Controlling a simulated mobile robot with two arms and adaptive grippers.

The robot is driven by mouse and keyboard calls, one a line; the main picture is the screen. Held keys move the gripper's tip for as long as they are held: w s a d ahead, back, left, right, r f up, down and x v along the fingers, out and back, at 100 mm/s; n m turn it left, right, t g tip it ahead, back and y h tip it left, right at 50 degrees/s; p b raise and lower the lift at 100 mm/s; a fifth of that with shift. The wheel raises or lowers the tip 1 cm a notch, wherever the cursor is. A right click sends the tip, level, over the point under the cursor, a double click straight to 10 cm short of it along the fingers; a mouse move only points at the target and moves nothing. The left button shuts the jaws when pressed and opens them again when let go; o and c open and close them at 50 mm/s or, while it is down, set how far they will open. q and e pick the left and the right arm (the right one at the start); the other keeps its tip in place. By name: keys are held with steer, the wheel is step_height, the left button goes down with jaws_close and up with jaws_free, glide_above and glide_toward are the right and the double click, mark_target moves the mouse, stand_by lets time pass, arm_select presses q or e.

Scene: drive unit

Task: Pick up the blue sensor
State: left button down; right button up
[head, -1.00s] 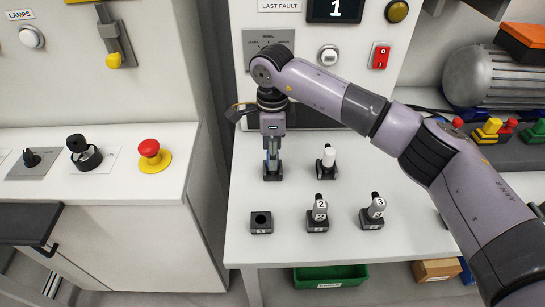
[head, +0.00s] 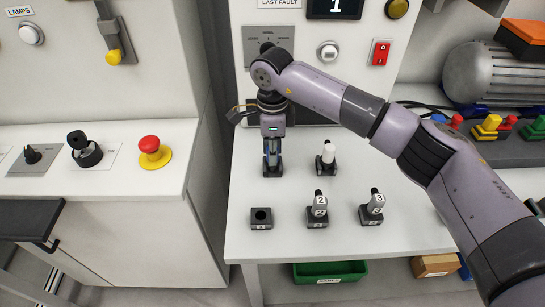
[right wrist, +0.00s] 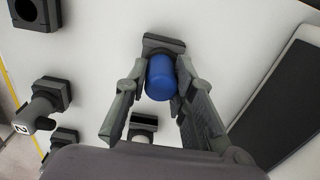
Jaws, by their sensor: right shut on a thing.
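My right gripper (head: 272,160) points straight down over a dark square holder (head: 272,171) at the back left of the white table. In the right wrist view, the blue sensor (right wrist: 161,77) is a blue cylinder standing at its dark holder (right wrist: 164,42). The two fingers of my right gripper (right wrist: 161,88) are on either side of it, shut on it. In the head view the fingers mostly hide the sensor. I cannot tell any lift from the holder. My left gripper is not in view.
A white-topped sensor (head: 328,154) stands close to the right of the gripper. In front are an empty holder (head: 261,218) and sensors marked 2 (head: 319,208) and 3 (head: 375,206). A grey motor (head: 498,80) is at the back right. A red button (head: 150,145) is on the left cabinet.

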jaws_close()
steer(key=shift+r, duration=0.5)
step_height(320, 180, up, 19)
steer(key=b, duration=0.2)
steer(key=shift+b, duration=0.4)
steer(key=s+a+b, duration=0.3)
steer(key=s+b, duration=0.2)
steer(key=s, duration=1)
